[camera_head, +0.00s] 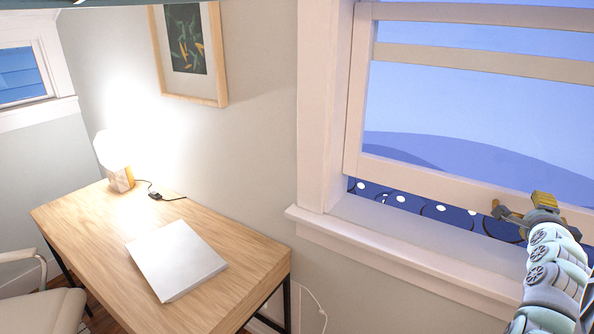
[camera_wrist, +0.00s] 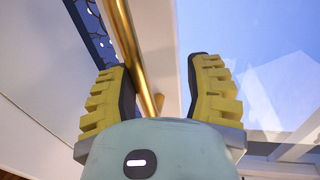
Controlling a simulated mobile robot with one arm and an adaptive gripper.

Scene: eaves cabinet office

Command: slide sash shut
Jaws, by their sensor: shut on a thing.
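The window sash (camera_head: 450,180) is a pale frame with glass. It stands raised, with a gap (camera_head: 425,207) under its bottom rail showing dark blue outside. My gripper (camera_head: 522,212) is at the bottom rail toward the right. In the wrist view, a brass bar (camera_wrist: 137,60) runs along the pale sash rail (camera_wrist: 158,45). The left finger lies close to the bar; contact at the right finger is hard to see.
The window sill (camera_head: 390,245) runs below the gap. A wooden desk (camera_head: 110,240) with a closed silver laptop (camera_head: 177,260) and a lit lamp (camera_head: 115,165) stands at left. A framed picture (camera_head: 188,50) hangs above it. A chair (camera_head: 40,305) is at lower left.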

